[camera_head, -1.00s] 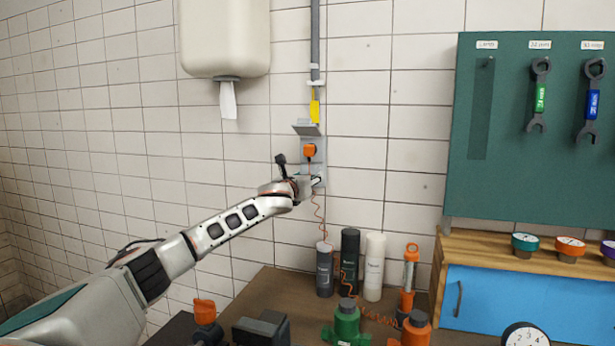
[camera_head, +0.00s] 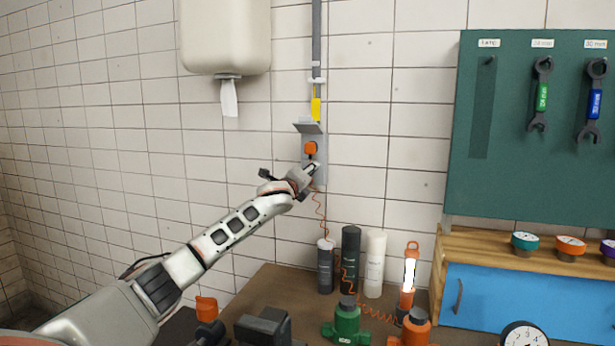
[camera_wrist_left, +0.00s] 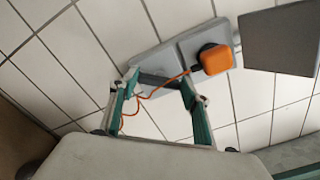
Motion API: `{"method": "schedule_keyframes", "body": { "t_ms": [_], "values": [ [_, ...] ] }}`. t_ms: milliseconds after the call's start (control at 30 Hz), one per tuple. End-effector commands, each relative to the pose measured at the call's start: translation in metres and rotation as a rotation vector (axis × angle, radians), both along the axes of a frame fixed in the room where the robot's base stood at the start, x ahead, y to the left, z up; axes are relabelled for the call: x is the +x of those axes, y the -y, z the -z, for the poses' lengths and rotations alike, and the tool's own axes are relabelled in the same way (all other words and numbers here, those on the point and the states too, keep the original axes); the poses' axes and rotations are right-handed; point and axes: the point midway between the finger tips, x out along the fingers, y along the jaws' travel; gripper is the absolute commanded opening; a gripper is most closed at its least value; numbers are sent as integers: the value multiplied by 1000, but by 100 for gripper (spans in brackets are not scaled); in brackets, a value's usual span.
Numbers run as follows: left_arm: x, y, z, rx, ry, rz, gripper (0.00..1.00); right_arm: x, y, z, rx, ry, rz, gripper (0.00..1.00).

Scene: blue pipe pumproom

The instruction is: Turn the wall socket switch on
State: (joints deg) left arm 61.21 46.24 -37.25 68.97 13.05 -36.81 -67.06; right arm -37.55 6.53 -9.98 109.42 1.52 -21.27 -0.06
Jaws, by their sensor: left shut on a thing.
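The wall socket is a grey plate (camera_head: 321,150) on the tiles, with an orange plug (camera_head: 310,148) in its upper part and a raised grey cover above. The plate (camera_wrist_left: 168,60) and plug (camera_wrist_left: 215,59) also show in the left wrist view. My left gripper (camera_head: 314,168) is at the lower part of the plate, just below the plug. In the left wrist view its fingers (camera_wrist_left: 160,92) stand apart, closed around the switch area; the switch itself is mostly hidden. My right gripper is not in view.
An orange cord (camera_head: 320,210) hangs from the plug to a lit lamp (camera_head: 410,270) on the bench. Several bottles (camera_head: 351,260) and valve-like parts (camera_head: 347,322) stand below the socket. A paper dispenser (camera_head: 225,38) hangs above left; a green wrench board (camera_head: 500,190) is right.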

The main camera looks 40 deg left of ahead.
Motion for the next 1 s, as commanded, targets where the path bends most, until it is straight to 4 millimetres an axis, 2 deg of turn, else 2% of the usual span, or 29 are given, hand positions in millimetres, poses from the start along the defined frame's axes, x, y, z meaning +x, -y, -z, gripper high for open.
{"method": "schedule_keyframes", "body": {
  "t_ms": [300, 833, 867, 900, 933, 1000],
  "values": [
    [0, 0, 2, -117, 34, 0, 26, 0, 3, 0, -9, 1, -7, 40],
    [0, 0, 2, -140, 42, 1, 26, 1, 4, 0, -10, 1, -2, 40],
    [0, 0, 2, -140, 42, 1, 50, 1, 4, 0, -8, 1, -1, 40],
    [0, 0, 2, -140, 42, 1, 60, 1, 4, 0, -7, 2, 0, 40],
    [0, 0, 2, -140, 42, 1, 64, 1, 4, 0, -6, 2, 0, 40],
    [0, 0, 2, -139, 42, 1, 64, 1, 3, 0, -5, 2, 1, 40]
  ]
}}
